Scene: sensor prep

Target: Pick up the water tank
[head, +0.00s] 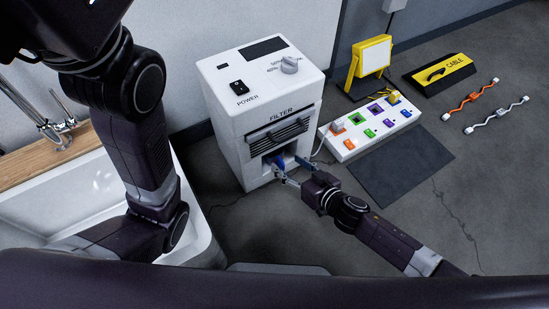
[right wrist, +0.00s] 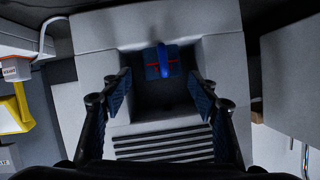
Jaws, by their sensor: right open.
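A blue part, apparently the water tank (head: 281,160), shows in that opening, partly hidden. In the right wrist view the water tank (right wrist: 163,62) shows as a blue handle over a dark blue face with red marks, deep in the recess. My right gripper (head: 289,170) is at the mouth of the opening. In the right wrist view my right gripper (right wrist: 162,97) is open, its fingers apart on either side of the recess, with nothing between the pads. My left arm shows, but its gripper does not.
A white sink (head: 85,205) with a tap stands at the left. Right of the machine are a white socket board (head: 372,130), a yellow lamp (head: 370,58), a CABLE box (head: 440,73) and two short cables. A dark mat (head: 400,165) lies on the floor.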

